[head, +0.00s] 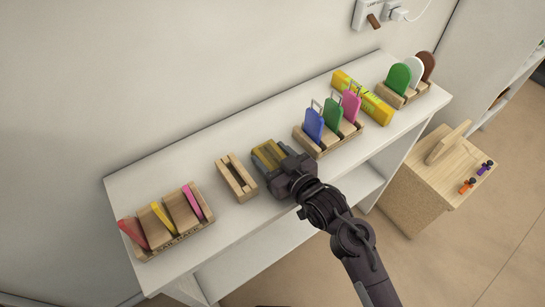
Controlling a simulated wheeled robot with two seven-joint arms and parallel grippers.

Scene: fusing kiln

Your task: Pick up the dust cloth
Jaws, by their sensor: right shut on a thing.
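My right gripper (279,165) is over the white shelf top, between a small slotted wooden holder and the rack with blue, green and pink pieces. It is shut on a folded olive-yellow thing, which I take to be the dust cloth (267,154). The cloth shows at the far side of the fingers, and the gripper hides part of it. I cannot tell whether the cloth touches the shelf top. My left gripper is not in view.
The small wooden holder (237,178) is close on the left. A wooden rack with coloured pieces (170,226) stands farther left. To the right are another rack (322,142), a yellow box (362,97) and a rack of rounded pieces (405,96). The white shelf (240,218) has bare room along its front.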

